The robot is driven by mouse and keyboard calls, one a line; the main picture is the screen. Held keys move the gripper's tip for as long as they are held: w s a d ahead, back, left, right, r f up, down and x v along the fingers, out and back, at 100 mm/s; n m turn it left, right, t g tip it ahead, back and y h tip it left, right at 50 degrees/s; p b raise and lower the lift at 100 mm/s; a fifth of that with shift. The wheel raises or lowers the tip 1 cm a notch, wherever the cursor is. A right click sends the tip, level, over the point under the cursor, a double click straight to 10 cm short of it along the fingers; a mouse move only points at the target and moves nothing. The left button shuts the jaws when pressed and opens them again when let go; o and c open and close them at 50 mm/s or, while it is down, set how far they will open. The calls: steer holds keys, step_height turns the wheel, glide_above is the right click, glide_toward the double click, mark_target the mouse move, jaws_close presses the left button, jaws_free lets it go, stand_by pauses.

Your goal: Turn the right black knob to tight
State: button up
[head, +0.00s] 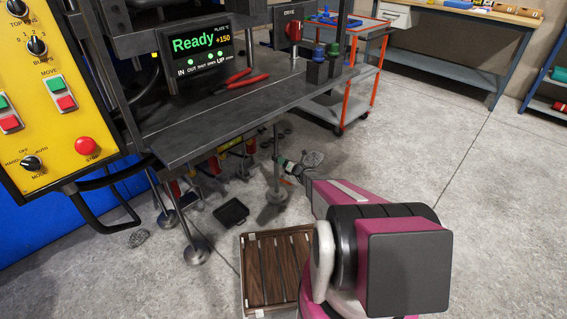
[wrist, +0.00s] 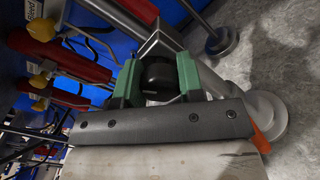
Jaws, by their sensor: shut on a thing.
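The black knob (wrist: 158,76) shows in the wrist view, between the two green fingers of my gripper (wrist: 157,84). The fingers are closed on its sides. A grey metal frame bar is right behind the knob. In the head view my gripper (head: 284,163) is small and low, beside a leg of the press under its table. The knob cannot be made out there. I cannot tell from these frames how tight the knob is.
The press table (head: 230,110) overhangs my gripper, with red-handled pliers (head: 240,82) on it. Red cylinders with yellow knobs (wrist: 40,80) are close at the left in the wrist view. A wooden pallet (head: 252,300) and a black tray (head: 231,212) lie on the floor. Open floor extends right.

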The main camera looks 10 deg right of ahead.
steer(key=m, duration=0.5)
steer(key=shift+d+m, duration=0.1)
steer(key=shift+m, duration=0.3)
stand_by(0.4)
steer(key=o, duration=0.9)
steer(key=v, duration=1)
steer(key=shift+s+d, duration=0.2)
steer(key=shift+s, duration=0.1)
